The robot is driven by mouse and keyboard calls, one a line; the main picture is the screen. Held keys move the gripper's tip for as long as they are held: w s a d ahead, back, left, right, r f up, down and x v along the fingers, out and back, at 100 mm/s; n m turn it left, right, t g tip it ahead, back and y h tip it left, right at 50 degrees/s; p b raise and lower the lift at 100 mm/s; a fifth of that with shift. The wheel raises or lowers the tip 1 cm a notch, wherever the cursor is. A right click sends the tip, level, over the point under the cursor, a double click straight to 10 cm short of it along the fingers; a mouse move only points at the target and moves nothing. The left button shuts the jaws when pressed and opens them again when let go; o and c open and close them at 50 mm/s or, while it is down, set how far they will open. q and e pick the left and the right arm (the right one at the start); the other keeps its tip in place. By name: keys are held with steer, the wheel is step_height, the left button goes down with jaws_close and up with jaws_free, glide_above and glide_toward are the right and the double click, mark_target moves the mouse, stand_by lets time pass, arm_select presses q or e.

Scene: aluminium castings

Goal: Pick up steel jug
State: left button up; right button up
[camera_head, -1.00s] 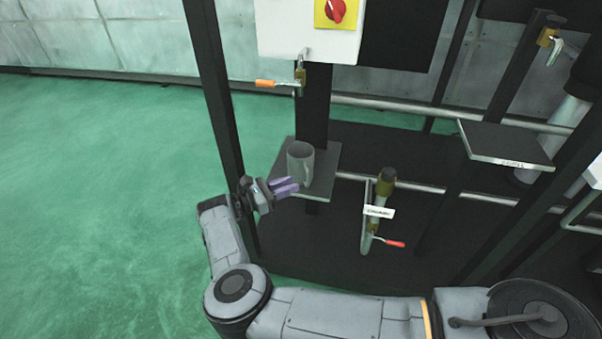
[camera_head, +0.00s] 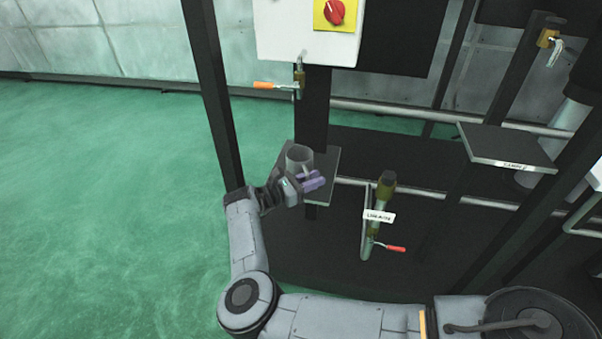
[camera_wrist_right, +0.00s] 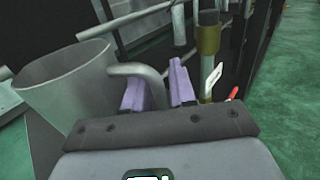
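The steel jug (camera_head: 299,157) stands upright on a small dark shelf (camera_head: 327,160) under the white switch box. In the right wrist view the jug (camera_wrist_right: 62,88) is at the left, with its open rim up and its curved handle (camera_wrist_right: 140,71) pointing toward my fingers. My right gripper (camera_head: 314,183) is in front of the jug at its handle side. In the wrist view its two purple fingers (camera_wrist_right: 160,88) are apart, and the handle reaches between them. Whether they touch the handle is unclear. My left gripper is not in view.
A switch box (camera_head: 308,30) with a red knob and an orange-handled tap (camera_head: 280,86) are above the shelf. A pipe valve (camera_head: 375,215) with a red lever stands right of it. A black post (camera_head: 212,90) rises at the left. Another shelf (camera_head: 505,147) is at the right.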

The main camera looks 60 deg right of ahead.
steer(key=shift+c, duration=0.3)
jaws_close()
steer(key=shift+r, duration=0.35)
steer(key=s+d+r+p, duration=0.2)
steer(key=s+r+p, duration=0.8)
steer(key=p, duration=1)
steer(key=shift+s+r, duration=0.15)
steer(key=shift+s, duration=0.45)
